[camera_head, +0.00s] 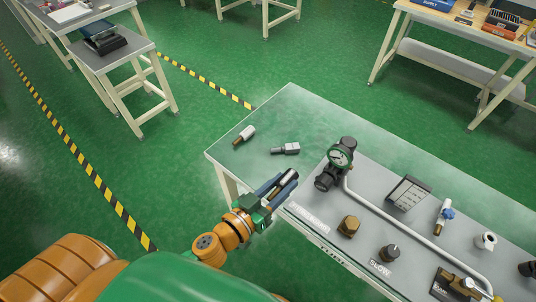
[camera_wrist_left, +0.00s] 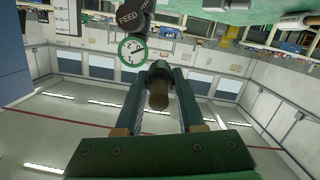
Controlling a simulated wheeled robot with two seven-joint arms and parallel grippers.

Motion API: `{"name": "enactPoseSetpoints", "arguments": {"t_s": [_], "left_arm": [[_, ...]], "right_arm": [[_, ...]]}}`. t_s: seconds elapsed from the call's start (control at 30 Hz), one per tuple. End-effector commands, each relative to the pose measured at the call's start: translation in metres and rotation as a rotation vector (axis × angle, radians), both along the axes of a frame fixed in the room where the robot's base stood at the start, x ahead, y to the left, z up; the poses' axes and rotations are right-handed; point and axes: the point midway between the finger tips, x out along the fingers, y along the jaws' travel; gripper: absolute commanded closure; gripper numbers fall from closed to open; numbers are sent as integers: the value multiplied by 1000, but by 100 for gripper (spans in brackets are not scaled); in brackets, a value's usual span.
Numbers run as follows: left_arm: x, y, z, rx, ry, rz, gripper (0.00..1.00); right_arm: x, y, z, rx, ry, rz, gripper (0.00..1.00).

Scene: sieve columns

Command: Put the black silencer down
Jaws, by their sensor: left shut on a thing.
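My left gripper (camera_head: 278,189) is shut on the black silencer and holds it at the near left edge of the grey table (camera_head: 262,172). In the left wrist view the black silencer (camera_wrist_left: 158,86) is a dark cylinder with a brownish, brass-like end, between the two fingers of the gripper (camera_wrist_left: 158,92). In the head view the fingers hide much of it. I cannot tell there whether it touches the table. My right gripper is not in view.
Two small grey fittings (camera_head: 245,134) (camera_head: 286,148) lie on the table's far left part, with bare surface around them. To the right are a gauge regulator (camera_head: 338,160), a brass fitting (camera_head: 349,225), a black-topped fitting (camera_head: 389,253) and a blue-knobbed valve (camera_head: 446,214).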

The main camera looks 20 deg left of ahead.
Motion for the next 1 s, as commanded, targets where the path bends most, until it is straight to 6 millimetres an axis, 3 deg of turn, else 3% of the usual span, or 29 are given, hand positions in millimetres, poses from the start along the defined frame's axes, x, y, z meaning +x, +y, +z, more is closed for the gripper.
{"name": "enactPoseSetpoints", "arguments": {"t_s": [0.23,0.3,0.4,0.57,0.77,1.0], "left_arm": [[79,21,-38,4,-7,3,100],[94,26,-65,-1,-4,4,100],[111,30,-85,-1,-3,3,100],[123,34,-95,-1,-2,3,100],[127,35,-132,-2,-1,3,100],[126,35,-125,1,-1,1,100]], "right_arm": [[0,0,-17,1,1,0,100],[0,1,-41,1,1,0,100],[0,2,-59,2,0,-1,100],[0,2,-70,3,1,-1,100],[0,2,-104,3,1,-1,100],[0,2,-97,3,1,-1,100]]}}
